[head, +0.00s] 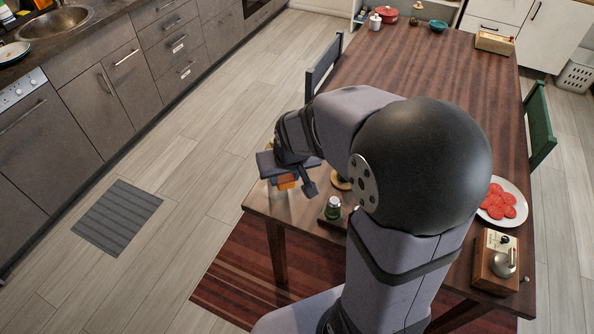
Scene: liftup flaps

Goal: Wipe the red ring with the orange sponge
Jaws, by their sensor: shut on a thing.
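My gripper (289,175) is shut on the orange sponge (287,184), over the near left corner of the wooden table (415,65). The sponge shows as a small orange block below the gripper body, partly hidden by it. I cannot tell whether the sponge touches the tabletop. I cannot make out the red ring; my arm and gripper cover much of the near part of the table.
A green-capped jar (332,208) and a round wooden item (341,182) stand close right of the gripper. The table's middle is clear.

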